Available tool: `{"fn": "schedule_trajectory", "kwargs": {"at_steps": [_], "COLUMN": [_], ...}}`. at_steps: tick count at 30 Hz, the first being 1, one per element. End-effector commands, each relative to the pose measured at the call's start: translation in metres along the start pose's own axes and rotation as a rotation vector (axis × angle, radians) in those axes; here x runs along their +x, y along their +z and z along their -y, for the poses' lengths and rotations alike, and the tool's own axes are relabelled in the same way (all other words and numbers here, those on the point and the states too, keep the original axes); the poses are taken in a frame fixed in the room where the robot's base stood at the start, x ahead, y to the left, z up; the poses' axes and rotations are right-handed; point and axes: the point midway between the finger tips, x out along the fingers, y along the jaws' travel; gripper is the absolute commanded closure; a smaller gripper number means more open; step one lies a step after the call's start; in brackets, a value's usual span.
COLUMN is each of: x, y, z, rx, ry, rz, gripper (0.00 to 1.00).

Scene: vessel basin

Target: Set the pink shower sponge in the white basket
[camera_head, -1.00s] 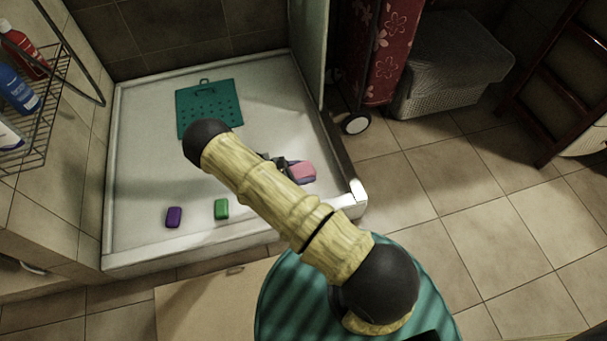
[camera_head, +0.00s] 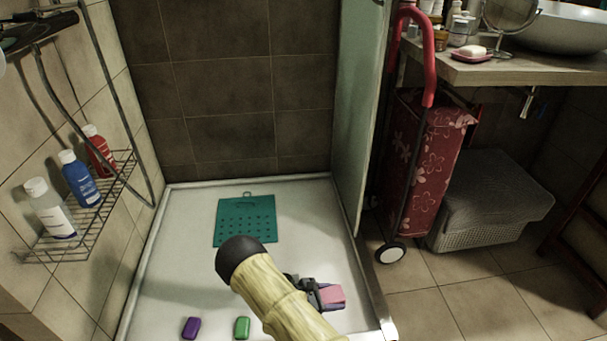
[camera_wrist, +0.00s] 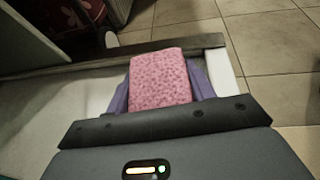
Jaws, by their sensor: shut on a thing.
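The pink shower sponge (camera_head: 334,294) is a small rounded block near the right edge of the shower tray. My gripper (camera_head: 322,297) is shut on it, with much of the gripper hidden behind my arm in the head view. In the wrist view the speckled pink sponge (camera_wrist: 160,75) sits between the purple fingers of my gripper (camera_wrist: 160,92). I cannot tell whether it touches the tray floor. A pale grey woven basket (camera_head: 478,237) with a grey cover on top stands on the floor at right, outside the shower.
The shower tray (camera_head: 180,235) holds a green perforated mat (camera_head: 245,220), a purple block (camera_head: 191,327) and a green block (camera_head: 242,327). A glass panel (camera_head: 358,110) and red flowered trolley (camera_head: 425,165) stand between tray and basket. A wire rack (camera_head: 95,210) holds bottles at left.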

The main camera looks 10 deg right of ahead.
Motion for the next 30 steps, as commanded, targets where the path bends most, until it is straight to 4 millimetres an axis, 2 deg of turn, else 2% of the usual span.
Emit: {"fn": "schedule_trajectory", "kwargs": {"at_steps": [5,8,11,18,21,30], "x": [-0.005,-0.014,-0.028,-0.071,-0.087,-0.123], "y": [0.013,0.036,0.071,0.168,0.2,0.265], "z": [-0.001,-0.003,-0.005,-0.003,0.002,0.022], "rx": [-0.005,-0.019,-0.042,-0.116,-0.144,-0.203], "ry": [0.016,0.049,0.104,0.278,0.343,0.485], "rz": [0.0,0.0,0.0,-0.001,0.0,-0.001], "gripper": [0.67,0.67,0.67,0.67,0.67,0.67]}}
